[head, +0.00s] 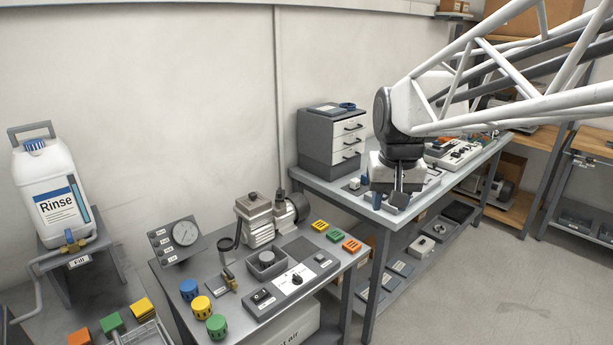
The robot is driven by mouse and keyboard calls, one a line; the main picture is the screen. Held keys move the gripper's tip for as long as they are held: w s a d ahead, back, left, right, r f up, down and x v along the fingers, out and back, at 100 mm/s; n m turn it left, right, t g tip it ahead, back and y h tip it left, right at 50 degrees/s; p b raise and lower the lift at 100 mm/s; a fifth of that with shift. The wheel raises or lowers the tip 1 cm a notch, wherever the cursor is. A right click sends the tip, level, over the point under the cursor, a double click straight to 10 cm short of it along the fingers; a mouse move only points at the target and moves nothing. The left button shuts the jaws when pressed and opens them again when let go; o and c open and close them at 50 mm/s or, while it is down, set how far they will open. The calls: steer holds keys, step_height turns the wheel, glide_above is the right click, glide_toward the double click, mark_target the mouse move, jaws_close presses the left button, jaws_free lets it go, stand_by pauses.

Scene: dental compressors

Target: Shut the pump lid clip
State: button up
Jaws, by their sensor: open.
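A small silver pump (259,226) with a boxy top (254,204) stands at the back of the near grey bench, beside a ribbed motor (293,210). Its lid clip is too small to make out, so I cannot tell how it sits. A dark upright lever-like part (238,232) stands just left of the pump. My gripper (396,200) points down over the far bench, well to the right of the pump and apart from it. It looks empty; the arm and wrist hide part of the bench behind it.
The near bench holds a gauge panel (181,236), a switch box (291,283), blue, yellow and green knobs (201,308) and coloured blocks (334,233). A drawer unit (332,140) stands on the far bench. A Rinse jug (50,190) is at left. Floor at right is clear.

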steer(key=w+a, duration=0.5)
steer(key=w, duration=0.8)
steer(key=g, duration=0.2)
glide_above(280, 191)
steer(key=shift+n, duration=0.4)
step_height(280, 191, down, 16)
steer(key=shift+d+r, duration=0.1)
steer(key=shift+r, duration=0.05)
steer(key=shift+w+a+f, duration=0.15)
steer(key=shift+a+f, duration=0.05)
steer(key=shift+f, duration=0.15)
steer(key=shift+f, duration=3.75)
jaws_close()
